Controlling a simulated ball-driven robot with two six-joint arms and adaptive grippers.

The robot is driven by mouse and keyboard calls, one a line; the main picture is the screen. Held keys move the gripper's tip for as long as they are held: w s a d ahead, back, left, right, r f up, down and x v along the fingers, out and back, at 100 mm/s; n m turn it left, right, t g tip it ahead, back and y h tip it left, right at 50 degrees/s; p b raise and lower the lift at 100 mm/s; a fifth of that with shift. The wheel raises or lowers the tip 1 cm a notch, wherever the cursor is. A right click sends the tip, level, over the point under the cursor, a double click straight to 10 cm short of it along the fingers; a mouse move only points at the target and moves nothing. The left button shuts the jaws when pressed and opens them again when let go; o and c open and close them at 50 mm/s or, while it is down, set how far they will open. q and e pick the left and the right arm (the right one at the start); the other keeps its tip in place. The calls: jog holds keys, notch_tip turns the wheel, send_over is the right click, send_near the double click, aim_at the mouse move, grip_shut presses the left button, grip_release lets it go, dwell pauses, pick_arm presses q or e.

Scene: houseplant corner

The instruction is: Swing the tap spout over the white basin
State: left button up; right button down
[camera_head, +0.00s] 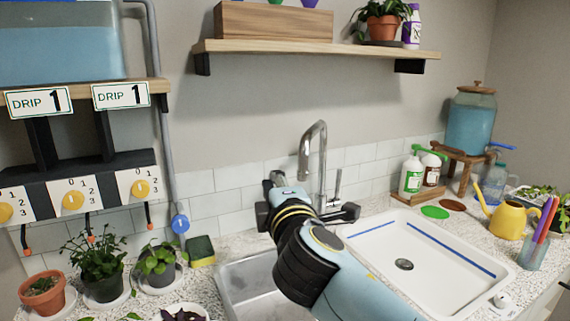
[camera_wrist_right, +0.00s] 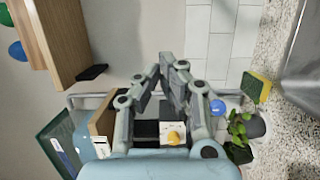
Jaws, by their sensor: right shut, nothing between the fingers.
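The chrome tap (camera_head: 322,165) stands at the back of the counter between two basins. Its arched spout (camera_head: 305,165) points to the front left, toward the steel basin's side. The white basin (camera_head: 385,262) is to the right of the tap, with blue strips on its edges. My right gripper (camera_head: 274,180) is shut and empty, just left of the spout's end; I cannot tell if they touch. My right arm hides the tap's base and part of the steel basin. In the wrist view the right gripper's fingers (camera_wrist_right: 166,62) come together; the tap does not show. My left gripper is not in view.
A steel basin (camera_head: 240,283) lies at the left, with a sponge (camera_head: 201,251) behind it and potted plants (camera_head: 105,275) further left. Bottles (camera_head: 412,175) and a yellow watering can (camera_head: 508,219) stand at the right. A wooden shelf (camera_head: 320,48) hangs above.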

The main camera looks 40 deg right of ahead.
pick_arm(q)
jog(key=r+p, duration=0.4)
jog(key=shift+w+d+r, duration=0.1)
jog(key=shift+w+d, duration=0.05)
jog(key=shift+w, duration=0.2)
pick_arm(e)
jog(key=w+d, duration=0.5)
jog(key=d, duration=0.3)
jog(key=shift+w, duration=0.25)
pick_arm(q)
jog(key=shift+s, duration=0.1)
pick_arm(e)
jog(key=shift+f, duration=0.1)
